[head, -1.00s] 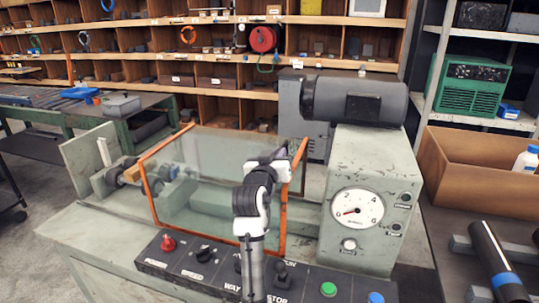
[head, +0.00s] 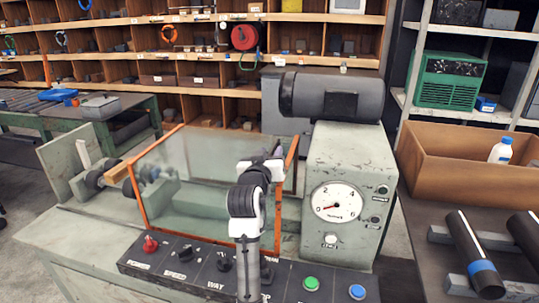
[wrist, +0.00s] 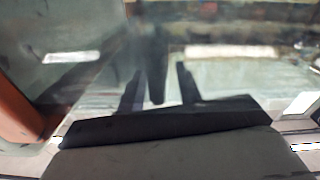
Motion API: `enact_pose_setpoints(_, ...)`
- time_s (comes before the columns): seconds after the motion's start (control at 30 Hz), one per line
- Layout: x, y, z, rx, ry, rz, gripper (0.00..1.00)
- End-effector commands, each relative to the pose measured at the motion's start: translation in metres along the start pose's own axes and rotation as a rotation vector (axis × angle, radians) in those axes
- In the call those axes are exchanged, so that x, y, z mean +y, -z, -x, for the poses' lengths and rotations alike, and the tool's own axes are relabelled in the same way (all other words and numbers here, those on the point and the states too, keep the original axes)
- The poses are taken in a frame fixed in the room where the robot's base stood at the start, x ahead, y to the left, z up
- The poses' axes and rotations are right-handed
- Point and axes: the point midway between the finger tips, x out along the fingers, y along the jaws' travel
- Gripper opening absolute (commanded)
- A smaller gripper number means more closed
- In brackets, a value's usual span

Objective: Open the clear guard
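The clear guard (head: 190,185) is a see-through panel with orange edges. It stands upright in front of the work area of the grey-green machine (head: 345,175) in the head view. My gripper shows in the wrist view (wrist: 158,88), its two dark fingers spread apart with clear panel filling the view beyond them. A dark shape between the fingers may be a reflection; I cannot tell. In the head view my arm rises in front of the guard's right part and hides some of it. The fingertips are not clear there, and contact with the guard cannot be told.
A control panel (head: 195,272) with knobs and buttons runs along the machine's front, below my arm. A pressure gauge (head: 337,202) is on the right housing, under a dark motor (head: 330,97). A bench with a brown box (head: 460,175) and pipes (head: 472,255) stands at right.

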Motion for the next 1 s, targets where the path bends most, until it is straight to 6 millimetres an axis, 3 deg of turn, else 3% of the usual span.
enact_pose_setpoints(0.37,-0.001,-0.002,0.010,0.000,0.000,0.000,0.34)
enact_pose_setpoints(0.8,-0.001,-0.002,0.104,0.003,0.002,0.000,0.34)
enact_pose_setpoints(1.0,-0.001,-0.001,0.131,0.002,0.001,-0.001,0.34)
